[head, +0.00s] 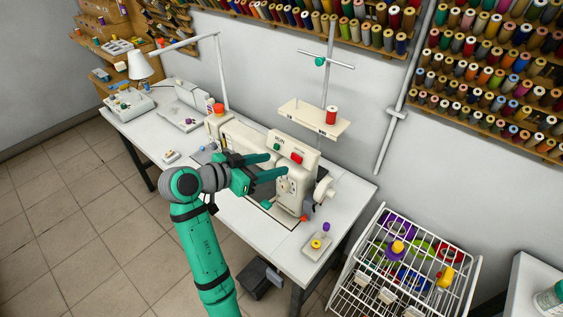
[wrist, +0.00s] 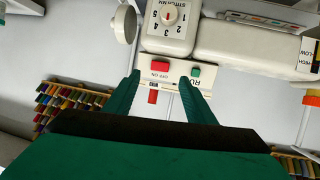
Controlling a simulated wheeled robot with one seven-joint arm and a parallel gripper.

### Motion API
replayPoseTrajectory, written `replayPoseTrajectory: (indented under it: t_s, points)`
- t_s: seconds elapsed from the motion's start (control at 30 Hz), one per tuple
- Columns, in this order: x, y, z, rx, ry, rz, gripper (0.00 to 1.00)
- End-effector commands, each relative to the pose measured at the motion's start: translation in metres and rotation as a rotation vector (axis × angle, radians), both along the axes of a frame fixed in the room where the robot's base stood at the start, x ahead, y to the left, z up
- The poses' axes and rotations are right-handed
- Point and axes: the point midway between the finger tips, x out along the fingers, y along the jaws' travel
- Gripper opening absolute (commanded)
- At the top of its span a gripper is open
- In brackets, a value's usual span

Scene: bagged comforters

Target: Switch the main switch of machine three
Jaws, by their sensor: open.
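The cream sewing machine (head: 306,176) stands on the white table, with a red switch (head: 297,158) and a green button (head: 277,146) on its upper head. In the wrist view the scene appears inverted; the red switch (wrist: 160,66) is marked OFF-ON, and the green button (wrist: 195,71) is beside it. My gripper (head: 279,164) is open and empty in front of the machine head. In the wrist view the red switch appears between my fingertips (wrist: 160,77), with the right fingertip near the green button. Contact cannot be told. No machine number is readable.
A spool stand (head: 314,118) with a red spool rises behind the machine. A lamp (head: 140,66) and other equipment occupy the table's left end. A white wire rack (head: 340,290) stands to the right. Thread racks (head: 500,75) line the wall. Floor at left is clear.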

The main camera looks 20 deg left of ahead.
Motion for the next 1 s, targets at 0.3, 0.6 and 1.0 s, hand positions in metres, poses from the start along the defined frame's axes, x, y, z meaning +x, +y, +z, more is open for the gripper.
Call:
replayPoseTrajectory:
  t_s: [0.3, 0.6, 1.0]
  points:
    - [-0.025, 0.015, 0.012, 0.0, 0.0, 0.0, 0.5]
    - [-0.026, 0.016, 0.013, 0.0, 0.0, -0.001, 0.5]
    - [-0.027, 0.017, 0.012, 0.0, 0.0, 0.001, 0.5]
